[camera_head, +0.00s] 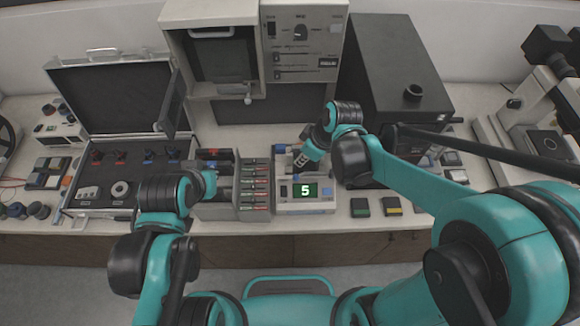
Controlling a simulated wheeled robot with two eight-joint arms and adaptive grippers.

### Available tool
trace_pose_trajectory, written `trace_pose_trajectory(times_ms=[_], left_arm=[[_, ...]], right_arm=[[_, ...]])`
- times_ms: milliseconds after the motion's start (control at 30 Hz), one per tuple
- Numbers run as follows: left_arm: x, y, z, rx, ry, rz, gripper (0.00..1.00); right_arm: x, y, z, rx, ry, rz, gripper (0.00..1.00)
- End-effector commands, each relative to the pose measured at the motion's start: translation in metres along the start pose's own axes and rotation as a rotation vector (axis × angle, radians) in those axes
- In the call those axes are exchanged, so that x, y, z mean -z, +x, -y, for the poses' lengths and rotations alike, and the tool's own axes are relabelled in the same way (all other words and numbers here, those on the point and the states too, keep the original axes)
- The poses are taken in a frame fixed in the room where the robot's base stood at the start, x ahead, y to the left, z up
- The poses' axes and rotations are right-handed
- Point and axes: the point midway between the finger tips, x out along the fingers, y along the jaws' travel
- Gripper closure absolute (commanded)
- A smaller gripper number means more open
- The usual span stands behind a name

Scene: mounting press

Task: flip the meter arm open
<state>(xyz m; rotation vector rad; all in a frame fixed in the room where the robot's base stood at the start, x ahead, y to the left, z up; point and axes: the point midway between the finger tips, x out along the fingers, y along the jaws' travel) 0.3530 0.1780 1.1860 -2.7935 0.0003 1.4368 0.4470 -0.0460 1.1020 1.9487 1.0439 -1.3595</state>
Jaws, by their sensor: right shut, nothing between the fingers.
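A pale meter (305,205) with a green display reading 5 stands near the front edge of the bench, at the middle. My right gripper (303,160) points down over the back of the meter, just behind the display. It is shut and empty. Whether it touches the meter cannot be told. The meter's arm cannot be made out clearly; my right gripper covers part of that area. My left arm reaches in over the front left of the bench, and its gripper (222,163) is a small dark shape near the drawer rack, its fingers not clear.
A drawer rack (254,186) stands left of the meter. An open case (100,210) lies farther left. A large black box (390,60) and a grey cabinet (302,45) stand behind. Small dark blocks (360,207) lie right of the meter. A microscope (545,85) is far right.

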Motion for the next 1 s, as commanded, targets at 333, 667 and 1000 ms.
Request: trace_pose_trajectory(times_ms=[333,667,1000], left_arm=[[-0.008,0.011,0.0,0.0,0.0,0.0,1.0],[-0.014,0.019,0.0,0.0,0.0,0.0,1.0],[-0.014,0.019,0.0,0.0,0.0,0.0,1.0]], right_arm=[[0.0,0.048,-0.001,-0.001,-0.001,0.0,1.0],[0.0,0.094,-0.001,-0.001,0.0,0.0,1.0],[0.0,0.099,0.0,-0.001,0.001,0.0,1.0]])
